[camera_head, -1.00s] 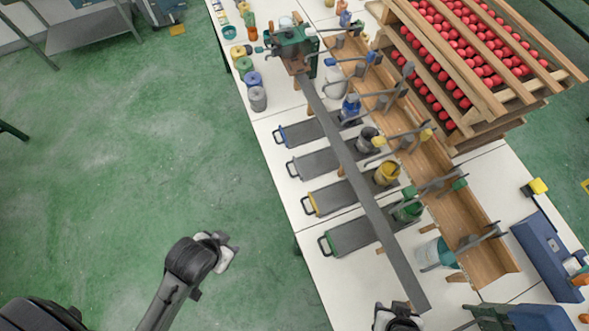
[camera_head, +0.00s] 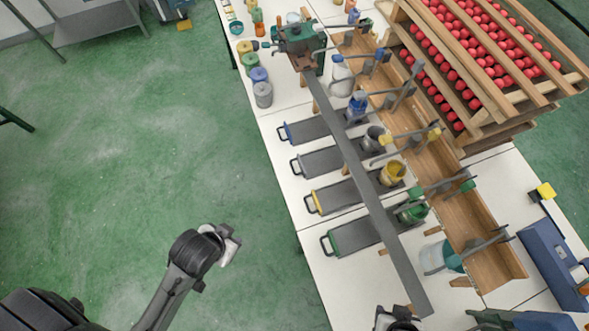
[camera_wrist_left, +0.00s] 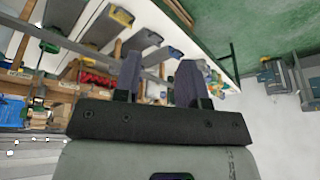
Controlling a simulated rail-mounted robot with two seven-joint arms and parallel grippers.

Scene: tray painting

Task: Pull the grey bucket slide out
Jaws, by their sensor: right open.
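The grey bucket slide (camera_head: 325,161) lies on the white table in the head view, between the blue slide (camera_head: 308,128) and the yellow slide (camera_head: 340,195). Its grey handle faces the floor side, and the grey bucket (camera_head: 374,140) stands at its inner end. It looks pushed in under the long grey bar. My left gripper (camera_head: 234,246) hangs over the floor, left of the table and apart from the slides. In the left wrist view its two dark fingers (camera_wrist_left: 160,75) are apart with nothing seen between them. My right gripper (camera_head: 396,318) is open at the bottom edge, mostly cut off.
A long grey bar (camera_head: 365,195) crosses above the slides. The green slide (camera_head: 355,237) lies nearest me. A wooden trough (camera_head: 475,225) and a rack of red balls (camera_head: 470,60) stand behind. The green floor (camera_head: 130,150) left of the table is clear.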

